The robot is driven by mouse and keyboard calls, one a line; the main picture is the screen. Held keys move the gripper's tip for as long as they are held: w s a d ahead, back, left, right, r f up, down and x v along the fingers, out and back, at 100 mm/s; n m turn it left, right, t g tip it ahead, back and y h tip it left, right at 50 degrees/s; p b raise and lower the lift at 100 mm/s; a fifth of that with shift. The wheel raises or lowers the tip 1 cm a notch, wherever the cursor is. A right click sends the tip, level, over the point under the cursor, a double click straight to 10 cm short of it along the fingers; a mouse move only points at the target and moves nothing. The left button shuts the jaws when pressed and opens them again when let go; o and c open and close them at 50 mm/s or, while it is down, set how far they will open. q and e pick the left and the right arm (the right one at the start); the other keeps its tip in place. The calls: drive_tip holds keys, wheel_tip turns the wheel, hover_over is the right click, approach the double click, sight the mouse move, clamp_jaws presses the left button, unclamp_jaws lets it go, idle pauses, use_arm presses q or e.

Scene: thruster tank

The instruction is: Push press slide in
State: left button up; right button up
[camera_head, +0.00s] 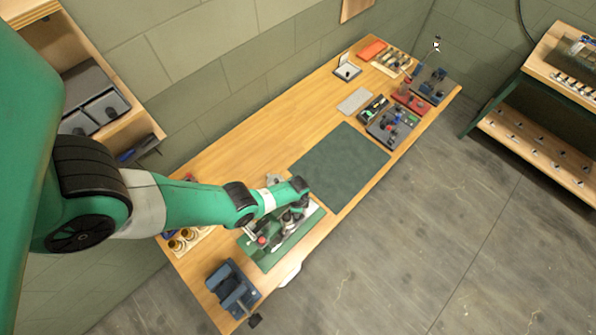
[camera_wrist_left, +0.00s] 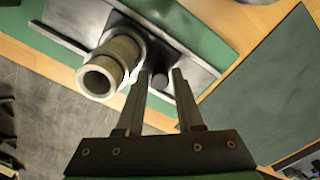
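The press (camera_head: 272,233) sits on a green mat (camera_head: 270,256) near the front left of the workbench, partly covered by my left arm in the head view. In the left wrist view it shows as a dark grey metal plate (camera_wrist_left: 193,62) with a tan hollow cylinder (camera_wrist_left: 112,68) and a small dark round knob (camera_wrist_left: 160,80). My left gripper (camera_wrist_left: 159,74) is open, its two fingertips apart at the press. The knob appears between the fingertips; I cannot tell whether they touch it. Which part is the slide is not clear. My right gripper is not in view.
A blue vise-like block (camera_head: 233,289) stands at the bench's left end. Brass-topped parts (camera_head: 183,240) are behind the arm. A bare dark green mat (camera_head: 340,165) lies mid-bench. Tool trays (camera_head: 392,122) fill the far right end. Open floor lies in front.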

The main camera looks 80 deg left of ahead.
use_arm(q)
clamp_jaws()
idle(1.2)
